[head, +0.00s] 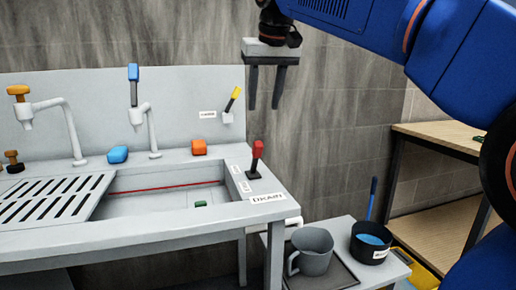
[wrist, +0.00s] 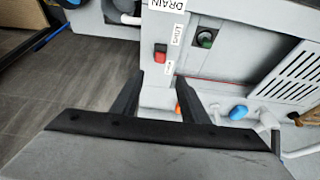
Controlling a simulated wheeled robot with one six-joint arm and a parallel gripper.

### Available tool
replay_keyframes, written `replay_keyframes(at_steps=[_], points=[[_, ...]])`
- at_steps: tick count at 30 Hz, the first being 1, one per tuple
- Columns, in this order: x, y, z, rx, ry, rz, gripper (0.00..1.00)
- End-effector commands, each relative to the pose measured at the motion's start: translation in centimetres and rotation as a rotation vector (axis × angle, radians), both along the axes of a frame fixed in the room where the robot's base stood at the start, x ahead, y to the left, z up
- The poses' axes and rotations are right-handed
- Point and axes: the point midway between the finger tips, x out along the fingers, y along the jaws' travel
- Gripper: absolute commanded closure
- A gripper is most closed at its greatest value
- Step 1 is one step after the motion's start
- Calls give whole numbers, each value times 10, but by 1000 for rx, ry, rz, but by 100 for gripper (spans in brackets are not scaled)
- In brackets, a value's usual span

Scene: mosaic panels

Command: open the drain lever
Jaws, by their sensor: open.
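The drain lever has a red handle (head: 256,158) on a dark base. It stands near upright on the right rim of the sink counter, beside a white label reading DRAIN (head: 268,198). In the wrist view the red handle (wrist: 160,53) lies just beyond the fingertips, roughly in line with the gap. My gripper (head: 264,106) is open and empty, pointing down above the lever in the head view, apart from it. It also shows in the wrist view (wrist: 160,76), with both fingers spread.
A yellow-handled lever (head: 235,98) is on the backsplash. A small green piece (head: 201,204) lies in the basin. A grey jug (head: 313,255) and black pot (head: 366,252) stand on the lower right table.

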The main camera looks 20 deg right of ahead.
Motion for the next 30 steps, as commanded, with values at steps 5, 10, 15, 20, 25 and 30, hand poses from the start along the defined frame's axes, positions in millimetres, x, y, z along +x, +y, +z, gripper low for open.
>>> replay_keyframes(at_steps=[5, 10, 15, 20, 25, 30], points=[[9, 0, -25, 0, 2, 0, 59], [21, 0, -53, 0, 2, 0, 59], [32, 0, -81, 0, 2, 0, 59], [43, 0, -107, 0, 2, 0, 59], [53, -1, -131, 0, 1, 0, 59], [60, 0, -146, 0, 0, 0, 59]])
